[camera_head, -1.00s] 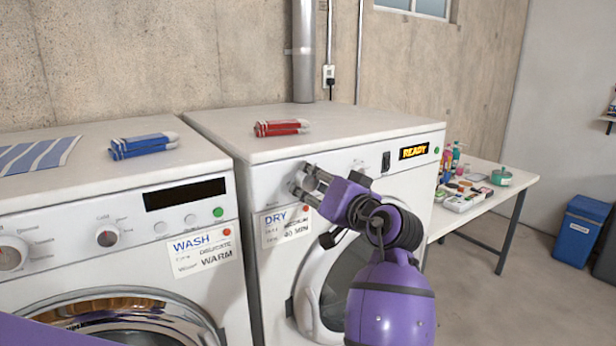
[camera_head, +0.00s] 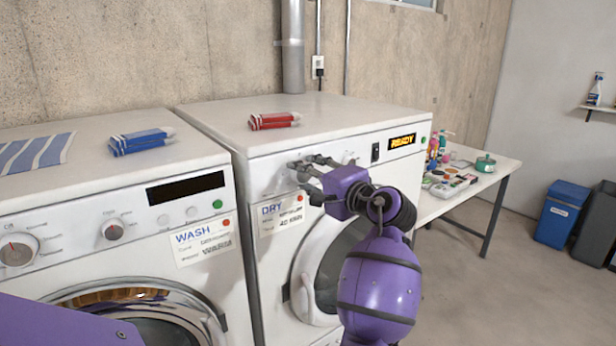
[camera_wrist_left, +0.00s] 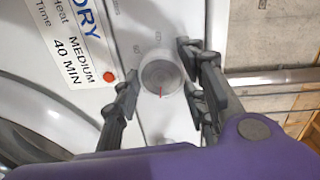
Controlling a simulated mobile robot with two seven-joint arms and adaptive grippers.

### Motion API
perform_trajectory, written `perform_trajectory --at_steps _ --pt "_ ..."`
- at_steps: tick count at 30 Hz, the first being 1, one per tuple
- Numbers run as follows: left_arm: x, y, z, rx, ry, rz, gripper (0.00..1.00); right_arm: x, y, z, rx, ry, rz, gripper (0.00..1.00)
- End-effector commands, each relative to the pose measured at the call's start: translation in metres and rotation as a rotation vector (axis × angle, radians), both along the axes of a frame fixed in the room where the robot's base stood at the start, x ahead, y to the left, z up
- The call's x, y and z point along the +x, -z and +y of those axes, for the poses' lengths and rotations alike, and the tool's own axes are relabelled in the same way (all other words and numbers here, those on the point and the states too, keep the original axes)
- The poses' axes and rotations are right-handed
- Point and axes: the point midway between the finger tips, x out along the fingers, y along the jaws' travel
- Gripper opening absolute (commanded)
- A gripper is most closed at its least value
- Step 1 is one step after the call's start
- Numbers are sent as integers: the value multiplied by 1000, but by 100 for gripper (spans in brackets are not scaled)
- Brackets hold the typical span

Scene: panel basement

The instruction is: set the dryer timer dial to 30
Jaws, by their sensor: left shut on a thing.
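The white dryer (camera_head: 400,165) has a front panel with a lit READY display (camera_head: 402,141). My left gripper (camera_head: 303,168) is at that panel, above the DRY card. A red pointer line on the dial points down in that view. The marks around it are too small to read surely. The DRY card (camera_wrist_left: 78,45) reads Heat MEDIUM, Time 40 MIN. In the head view the fingers hide the dial. My right gripper is not seen.
A washer (camera_head: 90,200) with a WASH card stands left of the dryer. A red bundle (camera_head: 274,120) lies on the dryer, a blue bundle (camera_head: 141,141) on the washer. A table (camera_head: 492,172) with bottles stands at the right. A blue bin (camera_head: 562,214) stands beyond it.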

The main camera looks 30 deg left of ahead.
Motion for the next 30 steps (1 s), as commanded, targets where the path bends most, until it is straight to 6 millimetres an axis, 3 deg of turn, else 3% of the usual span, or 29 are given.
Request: perform_trajectory --at_steps 1,15,30 --pt "-1 9 1 7 -5 54 13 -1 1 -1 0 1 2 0" --pt "-1 9 1 163 -3 434 13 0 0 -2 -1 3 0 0" --pt "-2 8 2 241 -5 619 13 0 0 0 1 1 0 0"
